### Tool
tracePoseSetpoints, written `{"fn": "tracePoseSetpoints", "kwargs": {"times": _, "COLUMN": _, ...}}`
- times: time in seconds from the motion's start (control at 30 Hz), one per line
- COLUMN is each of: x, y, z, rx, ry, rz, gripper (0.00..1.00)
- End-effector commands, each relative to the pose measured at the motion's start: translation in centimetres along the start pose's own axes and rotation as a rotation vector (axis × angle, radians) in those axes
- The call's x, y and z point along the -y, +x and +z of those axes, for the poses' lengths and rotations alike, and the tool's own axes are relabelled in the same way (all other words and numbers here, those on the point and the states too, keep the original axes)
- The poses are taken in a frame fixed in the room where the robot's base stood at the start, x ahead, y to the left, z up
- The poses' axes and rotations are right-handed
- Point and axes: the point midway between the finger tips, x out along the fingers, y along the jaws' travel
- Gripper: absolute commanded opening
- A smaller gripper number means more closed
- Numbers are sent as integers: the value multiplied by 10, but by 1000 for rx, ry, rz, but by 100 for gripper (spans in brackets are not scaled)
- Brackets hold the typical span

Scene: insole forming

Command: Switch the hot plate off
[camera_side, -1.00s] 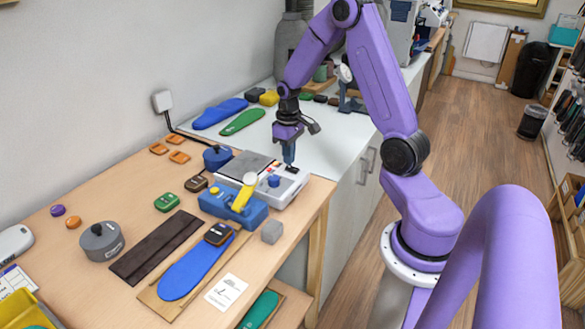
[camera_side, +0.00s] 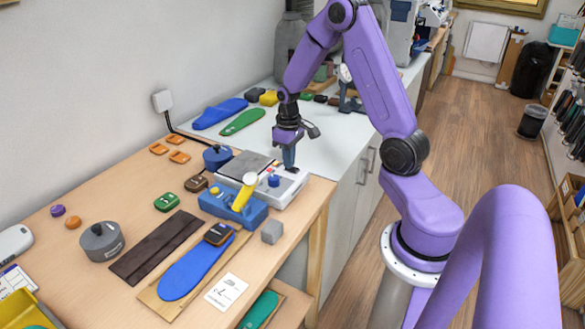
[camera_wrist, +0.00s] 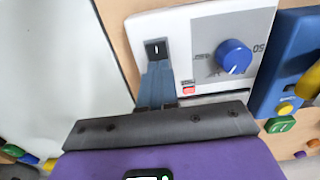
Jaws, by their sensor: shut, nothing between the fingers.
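The hot plate (camera_side: 283,195) is a white unit with a grey top plate (camera_side: 245,165), standing on the wooden bench. Its panel has a blue knob (camera_wrist: 234,57) and a black rocker switch (camera_wrist: 156,48) with a white mark. A small red and teal mark (camera_wrist: 188,88) sits near the panel's edge. My gripper (camera_wrist: 157,64) is shut and empty, its fingertips at the switch's near edge in the wrist view. In the side view my gripper (camera_side: 289,167) points down at the panel's right end and hides the switch. I cannot tell whether the tips touch it.
A blue fixture (camera_side: 230,207) with a yellow handle (camera_side: 243,192) stands directly in front of the hot plate. The white counter (camera_side: 325,128) beyond has free room.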

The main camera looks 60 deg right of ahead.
Motion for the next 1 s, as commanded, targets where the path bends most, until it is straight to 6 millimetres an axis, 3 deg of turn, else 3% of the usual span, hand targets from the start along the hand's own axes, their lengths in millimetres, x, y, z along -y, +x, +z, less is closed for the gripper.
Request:
{"fn": "tracePoseSetpoints", "kwargs": {"times": 0.27, "x": 0, "y": -1, "z": 0, "rx": 1, "ry": 0, "rz": 0, "gripper": 0}}
{"fn": "tracePoseSetpoints", "kwargs": {"times": 1.0, "x": 0, "y": -52, "z": 0, "rx": -2, "ry": 0, "rz": 1, "gripper": 0}}
